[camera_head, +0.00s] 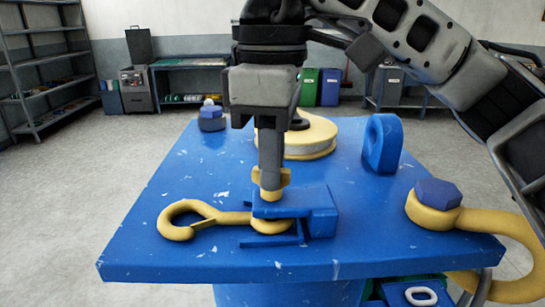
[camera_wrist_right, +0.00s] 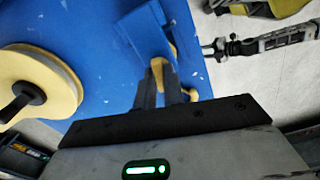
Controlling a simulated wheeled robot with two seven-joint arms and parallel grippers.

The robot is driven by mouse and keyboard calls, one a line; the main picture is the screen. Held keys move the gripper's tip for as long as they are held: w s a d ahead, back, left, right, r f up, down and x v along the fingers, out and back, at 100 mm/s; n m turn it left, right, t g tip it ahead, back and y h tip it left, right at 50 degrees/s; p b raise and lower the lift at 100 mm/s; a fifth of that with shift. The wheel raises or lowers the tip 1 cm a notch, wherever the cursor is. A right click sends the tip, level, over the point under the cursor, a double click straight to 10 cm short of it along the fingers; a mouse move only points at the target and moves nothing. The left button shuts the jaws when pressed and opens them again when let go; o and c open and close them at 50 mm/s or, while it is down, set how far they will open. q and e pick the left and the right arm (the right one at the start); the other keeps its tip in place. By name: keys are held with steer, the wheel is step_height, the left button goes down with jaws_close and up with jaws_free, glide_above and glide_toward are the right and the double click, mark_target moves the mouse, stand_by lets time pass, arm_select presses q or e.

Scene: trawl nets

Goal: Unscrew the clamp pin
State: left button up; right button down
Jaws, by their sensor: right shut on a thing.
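The yellow clamp pin (camera_head: 271,193) stands upright in the blue clamp (camera_head: 318,212) near the front of the blue table. My right gripper (camera_head: 271,172) points straight down over it, with its fingers closed around the pin's head. The right wrist view also shows the pin (camera_wrist_right: 157,66) between the fingertips. The pin's lower part is hidden inside the clamp.
A yellow pulley wheel (camera_head: 312,140) lies behind the gripper. A blue eye lug (camera_head: 383,145) stands at the right, with a yellow shackle and blue bolt (camera_head: 438,193) nearer the edge. A small blue bolt (camera_head: 211,118) is at the far left. The table's left side is clear.

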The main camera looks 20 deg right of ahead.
steer(key=shift+s+f+n, duration=0.1)
steer(key=shift+f+n, duration=0.15)
steer(key=shift+n, duration=0.25)
steer(key=c, duration=1.5)
jaws_free()
steer(key=shift+r, duration=0.1)
steer(key=shift+r, duration=0.2)
